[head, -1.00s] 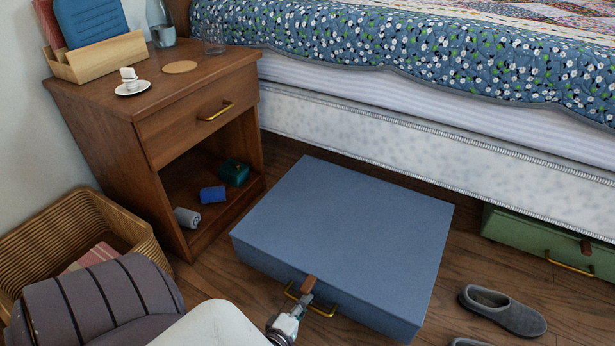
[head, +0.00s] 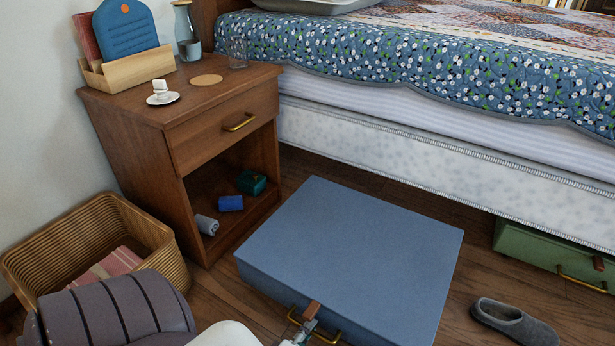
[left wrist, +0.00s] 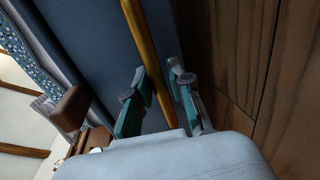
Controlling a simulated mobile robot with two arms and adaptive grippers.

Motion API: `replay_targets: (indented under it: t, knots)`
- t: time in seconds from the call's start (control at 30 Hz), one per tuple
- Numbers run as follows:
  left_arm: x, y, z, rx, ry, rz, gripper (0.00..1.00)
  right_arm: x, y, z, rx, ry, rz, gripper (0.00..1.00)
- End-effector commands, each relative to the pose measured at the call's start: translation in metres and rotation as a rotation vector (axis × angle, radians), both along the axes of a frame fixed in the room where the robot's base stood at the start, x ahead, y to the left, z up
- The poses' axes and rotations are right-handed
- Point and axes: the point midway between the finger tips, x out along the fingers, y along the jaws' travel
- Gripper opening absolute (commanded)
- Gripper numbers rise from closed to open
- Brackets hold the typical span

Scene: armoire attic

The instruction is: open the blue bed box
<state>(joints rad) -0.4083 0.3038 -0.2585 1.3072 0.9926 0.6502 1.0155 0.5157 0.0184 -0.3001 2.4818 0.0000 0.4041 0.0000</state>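The blue bed box (head: 350,255) lies flat on the floor in front of the bed, its lid down. Its front has a brass handle (head: 327,338) and a brown leather tab (head: 312,309). My left gripper (head: 306,330) is at this handle, partly cut off by the lower edge of the head view. In the left wrist view, the gripper's teal fingers (left wrist: 158,98) stand apart, one on each side of the brass handle bar (left wrist: 142,45). Whether either finger touches the bar is unclear. The brown tab (left wrist: 72,107) shows beside them. My right gripper is out of view.
A wooden nightstand (head: 222,137) and a wicker basket (head: 157,228) stand left of the box. A green box (head: 545,250) sits under the bed at right. A grey slipper (head: 512,322) lies right of the blue box. Some bare floor separates them.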

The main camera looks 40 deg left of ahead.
Motion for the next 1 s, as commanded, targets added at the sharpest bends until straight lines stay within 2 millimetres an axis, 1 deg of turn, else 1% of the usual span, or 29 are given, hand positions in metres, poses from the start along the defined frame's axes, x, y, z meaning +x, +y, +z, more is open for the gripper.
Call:
replay_targets:
  t: [0.03, 0.07, 0.37, 0.47, 0.57, 0.83, 1.0]
  knots:
    - [0.0, 0.0, 0.0, 0.0, 0.0, 0.001, 0.34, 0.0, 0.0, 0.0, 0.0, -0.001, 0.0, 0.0]
    - [0.0, 0.001, 0.0, 0.001, 0.0, 0.001, 0.39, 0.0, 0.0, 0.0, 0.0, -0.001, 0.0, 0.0]
    - [0.0, 0.001, 0.001, 0.002, -0.002, 0.002, 0.39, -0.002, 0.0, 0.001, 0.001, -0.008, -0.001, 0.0]
    - [-0.006, 0.0, 0.001, 0.001, 0.0, 0.002, 0.39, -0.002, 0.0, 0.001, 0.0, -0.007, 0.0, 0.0]
    - [-0.018, -0.003, 0.003, 0.002, 0.002, 0.002, 0.39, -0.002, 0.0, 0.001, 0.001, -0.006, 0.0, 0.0]
    - [-0.06, -0.016, 0.01, -0.005, 0.007, 0.0, 0.39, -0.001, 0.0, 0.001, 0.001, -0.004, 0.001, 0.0]
    - [-0.075, -0.021, 0.014, -0.005, 0.007, -0.001, 0.39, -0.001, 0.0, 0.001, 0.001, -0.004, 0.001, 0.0]
